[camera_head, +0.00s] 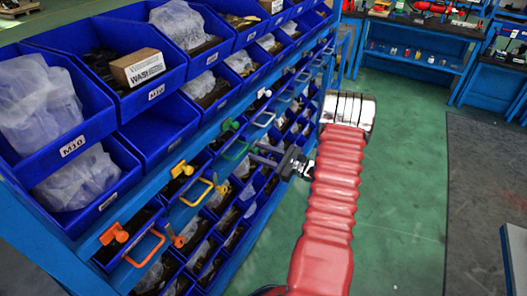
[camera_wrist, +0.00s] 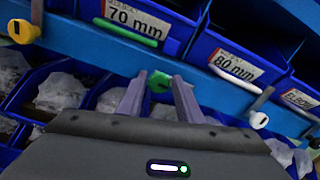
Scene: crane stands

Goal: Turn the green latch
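The green latch (camera_head: 229,124) sits on the blue shelf rail, above a green handle (camera_head: 236,150). In the wrist view the green latch (camera_wrist: 160,82) shows between the tips of my two grey fingers, with gaps visible at its sides. My gripper (camera_head: 258,154) reaches in from the right toward the rack in the head view. It is open and empty (camera_wrist: 159,78). How deep the latch lies between the fingers, and whether they touch it, I cannot tell.
A yellow latch (camera_head: 182,168) and an orange latch (camera_head: 115,232) are nearer along the rail; a white latch (camera_head: 264,93) is farther. Each has a handle close by. Blue bins (camera_head: 165,125) stand above the rail.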

